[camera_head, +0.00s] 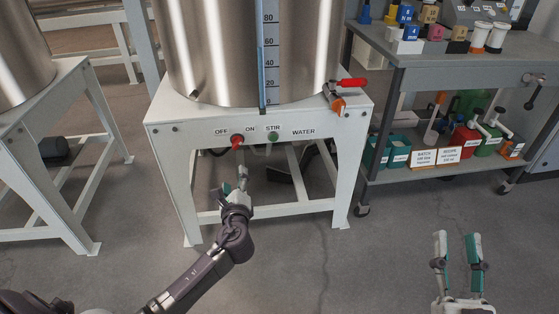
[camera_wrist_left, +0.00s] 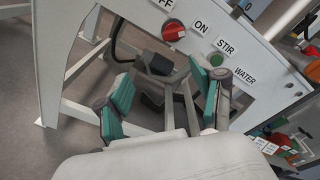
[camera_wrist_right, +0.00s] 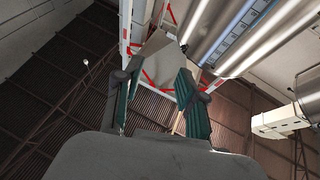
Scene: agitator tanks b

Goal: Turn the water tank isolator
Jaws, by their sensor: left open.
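The water tank (camera_head: 220,50) is a shiny steel cylinder on a white stand (camera_head: 180,120). Its isolator, a red round knob (camera_head: 237,141), sits on the stand's front between the OFF and ON labels. The red knob also shows at the top of the left wrist view (camera_wrist_left: 173,30), above the fingers. My left gripper (camera_head: 237,182) is open and empty, in front of and below the knob, apart from it. Its fingers are spread in the left wrist view (camera_wrist_left: 168,85). My right gripper (camera_head: 457,243) is open and empty at the lower right, far from the stand.
A green button (camera_head: 273,137) marked STIR sits right of the knob. A red-handled valve (camera_head: 350,84) sticks out at the tank's right. A grey shelf cart (camera_head: 430,75) with bins stands to the right, another tank (camera_head: 20,50) to the left. The floor in front is clear.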

